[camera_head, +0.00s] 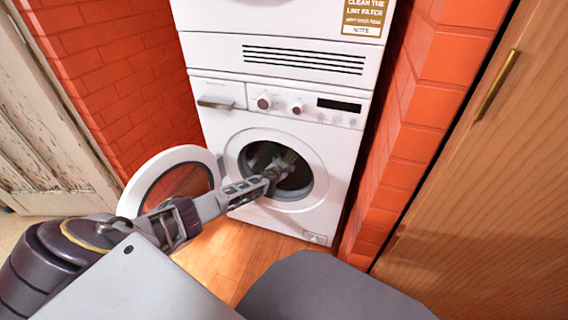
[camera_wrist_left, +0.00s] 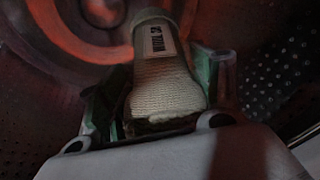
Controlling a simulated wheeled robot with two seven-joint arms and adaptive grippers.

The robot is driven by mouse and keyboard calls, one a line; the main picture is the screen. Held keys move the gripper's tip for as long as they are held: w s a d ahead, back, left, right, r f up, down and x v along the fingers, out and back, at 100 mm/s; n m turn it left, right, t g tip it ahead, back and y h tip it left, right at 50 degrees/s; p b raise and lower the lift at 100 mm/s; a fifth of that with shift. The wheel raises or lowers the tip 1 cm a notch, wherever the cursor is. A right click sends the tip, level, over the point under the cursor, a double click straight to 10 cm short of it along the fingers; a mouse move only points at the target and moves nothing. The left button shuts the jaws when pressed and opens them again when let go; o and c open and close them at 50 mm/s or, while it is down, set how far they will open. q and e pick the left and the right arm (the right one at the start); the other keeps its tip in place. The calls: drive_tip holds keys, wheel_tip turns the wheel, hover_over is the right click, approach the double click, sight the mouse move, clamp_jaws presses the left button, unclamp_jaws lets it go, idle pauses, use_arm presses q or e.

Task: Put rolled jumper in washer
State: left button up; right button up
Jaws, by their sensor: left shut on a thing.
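The washer (camera_head: 228,170) is white and its round door (camera_head: 172,184) stands open to the left. My left arm reaches into the drum opening, with the left gripper (camera_head: 285,165) inside the dark mouth. The roll points away from the gripper inside the metal drum (camera_wrist_left: 265,85). In the head view the jumper cannot be made out in the dark opening. My right gripper is not in view.
A second white appliance (camera_head: 280,55) is stacked above the washer. Red brick walls (camera_head: 105,70) stand on both sides. A wooden door with a brass handle (camera_head: 496,85) is at the right. Some wooden floor (camera_head: 222,250) is clear in front.

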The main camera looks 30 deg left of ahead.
use_arm(q)
drive_tip(key=shift+w, duration=0.1)
drive_tip(key=o, duration=1.3)
drive_tip(key=shift+f, duration=0.1)
drive_tip(key=shift+v, duration=6.1)
